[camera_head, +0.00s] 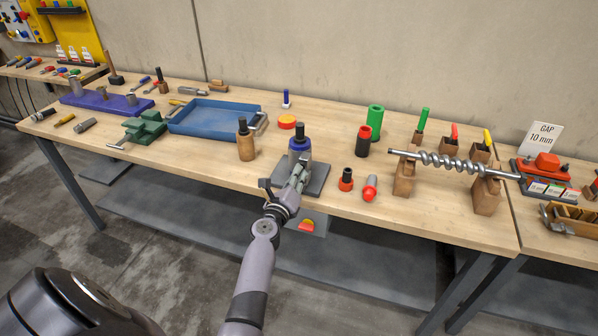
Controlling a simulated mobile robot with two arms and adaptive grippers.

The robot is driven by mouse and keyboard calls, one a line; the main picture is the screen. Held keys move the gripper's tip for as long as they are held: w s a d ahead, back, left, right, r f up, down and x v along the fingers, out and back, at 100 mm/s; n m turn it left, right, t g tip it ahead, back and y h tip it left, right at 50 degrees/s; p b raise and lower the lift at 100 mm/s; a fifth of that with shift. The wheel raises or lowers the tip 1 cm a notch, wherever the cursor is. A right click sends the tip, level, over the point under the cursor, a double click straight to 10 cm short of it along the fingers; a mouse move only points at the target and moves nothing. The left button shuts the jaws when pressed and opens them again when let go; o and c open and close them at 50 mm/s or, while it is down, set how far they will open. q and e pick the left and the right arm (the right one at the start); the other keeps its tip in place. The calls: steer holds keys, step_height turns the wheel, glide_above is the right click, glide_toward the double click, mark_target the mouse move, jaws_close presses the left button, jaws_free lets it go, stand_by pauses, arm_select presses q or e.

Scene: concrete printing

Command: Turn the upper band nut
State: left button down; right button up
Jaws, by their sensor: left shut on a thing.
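An upright fixture with a blue band (299,145) and a dark top stands on a grey base plate (318,180) near the table's front edge. My left gripper (298,176) reaches up to the front of this fixture, just below the blue band, and is shut there. The upper band nut is too small to make out and seems hidden by the fingers. My right gripper is not in view.
A wooden cylinder with a dark top (245,142) stands left of the fixture; a blue tray (215,103) lies behind it. Right are black-and-red pieces (346,180) and a steel auger (450,163) on wooden stands. Bare tabletop (205,163) lies front left.

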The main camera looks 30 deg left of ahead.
arm_select(q)
steer(key=shift+w+r+n+p, duration=0.15)
steer(key=shift+r+n+p, duration=0.35)
steer(key=shift+n, duration=0.4)
steer(key=n, duration=0.3)
steer(key=shift+f+p, duration=0.15)
steer(key=shift+p, duration=0.25)
steer(key=c, duration=2.1)
jaws_free()
steer(key=o, duration=0.3)
steer(key=shift+w+f, duration=0.15)
steer(key=shift+f, duration=0.15)
steer(key=shift+s, duration=0.25)
